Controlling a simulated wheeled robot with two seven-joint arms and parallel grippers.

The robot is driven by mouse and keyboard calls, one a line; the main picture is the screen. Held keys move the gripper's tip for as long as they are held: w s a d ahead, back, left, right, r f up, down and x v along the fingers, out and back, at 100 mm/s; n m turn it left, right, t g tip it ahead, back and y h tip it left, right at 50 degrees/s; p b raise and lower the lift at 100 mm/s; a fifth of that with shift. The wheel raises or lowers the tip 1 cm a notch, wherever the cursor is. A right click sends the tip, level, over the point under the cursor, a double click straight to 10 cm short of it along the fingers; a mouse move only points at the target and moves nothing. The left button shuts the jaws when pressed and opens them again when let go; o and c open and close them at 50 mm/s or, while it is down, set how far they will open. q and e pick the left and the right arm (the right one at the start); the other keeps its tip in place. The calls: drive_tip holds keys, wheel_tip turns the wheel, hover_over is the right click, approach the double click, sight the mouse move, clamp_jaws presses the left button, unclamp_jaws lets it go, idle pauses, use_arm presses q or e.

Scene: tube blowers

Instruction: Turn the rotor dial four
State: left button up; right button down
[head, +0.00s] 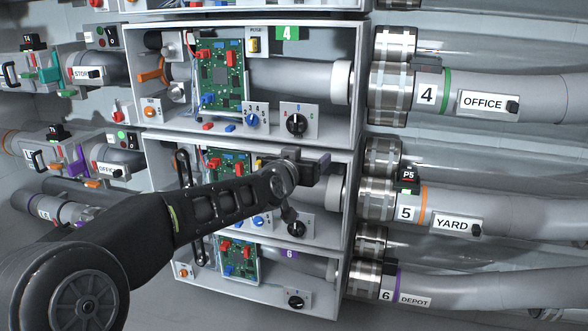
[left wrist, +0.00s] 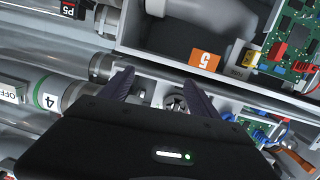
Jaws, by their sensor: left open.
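The rotor dial of blower four is a black round knob (head: 297,123) on a small white plate, at the lower right of the open box with the green 4 tag (head: 287,33). My left gripper (head: 312,163) is in front of the top of the box below, a little under this dial and apart from it in the picture. In the left wrist view its two dark fingers (left wrist: 155,88) are spread with a gap between them. A dark round part (left wrist: 176,102) shows near the right finger; I cannot tell surely whether it is the dial.
A blue knob (head: 256,120) sits left of the dial, below a green circuit board (head: 220,75). The pipe marked 4 OFFICE (head: 540,98) leaves to the right. Box five, with its orange tag (left wrist: 205,62), is close to the gripper. My left arm covers part of box five.

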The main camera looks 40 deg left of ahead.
use_arm(q)
drive_tip(key=t+y+b, duration=0.2)
drive_tip(key=b, duration=0.1)
approach(295, 122)
drive_tip(key=w, duration=0.1)
drive_tip(key=shift+a+r+p, duration=0.25)
drive_tip(key=shift+p, duration=0.05)
use_arm(e)
drive_tip(key=f, duration=0.4)
drive_tip(key=shift+w+d+f, duration=0.1)
drive_tip(key=shift+w+f, duration=0.15)
use_arm(q)
drive_tip(key=shift+w, duration=0.1)
drive_tip(key=x, duration=0.7)
drive_tip(key=shift+w+f, duration=0.25)
drive_tip(key=shift+w, duration=0.1)
drive_tip(key=c, duration=1.4)
